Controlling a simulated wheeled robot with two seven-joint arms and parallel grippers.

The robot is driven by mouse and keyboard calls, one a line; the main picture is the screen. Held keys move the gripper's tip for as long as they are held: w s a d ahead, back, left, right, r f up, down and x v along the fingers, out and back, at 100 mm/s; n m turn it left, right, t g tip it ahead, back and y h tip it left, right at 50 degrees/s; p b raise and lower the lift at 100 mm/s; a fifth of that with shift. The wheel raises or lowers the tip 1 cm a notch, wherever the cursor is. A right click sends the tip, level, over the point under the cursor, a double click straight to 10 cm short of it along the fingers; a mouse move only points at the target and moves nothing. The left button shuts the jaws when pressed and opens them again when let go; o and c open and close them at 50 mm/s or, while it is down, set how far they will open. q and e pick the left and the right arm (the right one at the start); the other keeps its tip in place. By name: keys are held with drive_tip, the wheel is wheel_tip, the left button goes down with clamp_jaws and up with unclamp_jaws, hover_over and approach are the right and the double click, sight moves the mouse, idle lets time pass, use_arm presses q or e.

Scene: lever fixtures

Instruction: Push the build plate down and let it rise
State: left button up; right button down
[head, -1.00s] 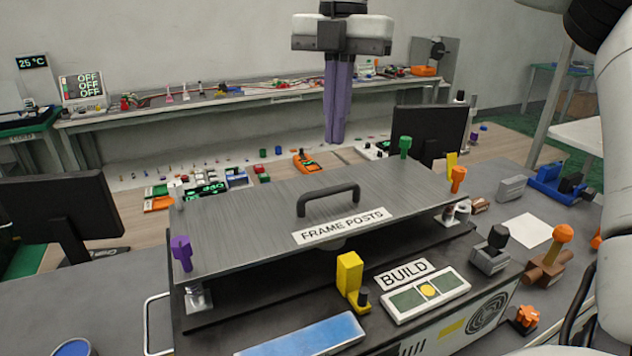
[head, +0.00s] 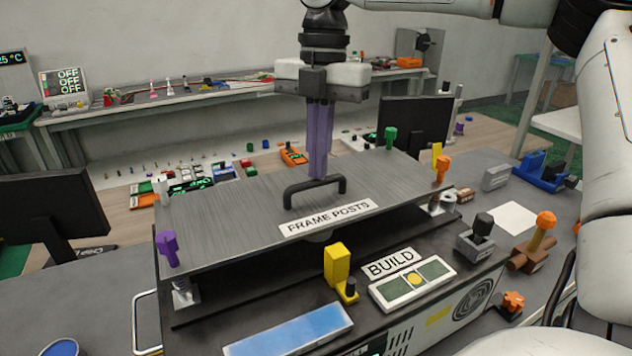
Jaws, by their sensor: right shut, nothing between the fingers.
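The build plate (head: 240,212) is a grey brushed-metal slab, raised above a black base with a dark gap beneath it. It carries a black arched handle (head: 315,189) and a "FRAME POSTS" label (head: 327,216). My right gripper (head: 318,177) points straight down with its purple fingers together and empty. Its tips are just behind the handle bar, close above or at the plate; I cannot tell whether they touch. My left gripper is out of view.
Corner posts carry a purple knob (head: 167,246), a green knob (head: 390,136) and an orange knob (head: 442,168). In front are a yellow block (head: 337,269), a BUILD panel (head: 405,287) and a blue plate (head: 288,331). Monitors stand left (head: 45,205) and behind right (head: 420,125).

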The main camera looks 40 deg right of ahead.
sight(326, 188)
idle(0.3)
drive_tip(key=shift+s+f, duration=0.1)
drive_tip(key=shift+f, duration=1.15)
drive_tip(key=shift+w+d+r, duration=0.15)
drive_tip(key=shift+w+d, duration=0.05)
drive_tip(key=shift+d, duration=0.3)
drive_tip(key=shift+w+d+r, duration=0.2)
drive_tip(key=shift+d, duration=0.3)
drive_tip(key=shift+w+d+r, duration=0.15)
drive_tip(key=shift+w+d, duration=0.05)
drive_tip(key=shift+d, duration=0.3)
drive_tip(key=shift+a+r, duration=0.1)
drive_tip(key=shift+r, duration=0.05)
wheel_tip(326, 188, up, 10)
drive_tip(key=d, duration=0.1)
drive_tip(key=shift+w, duration=0.2)
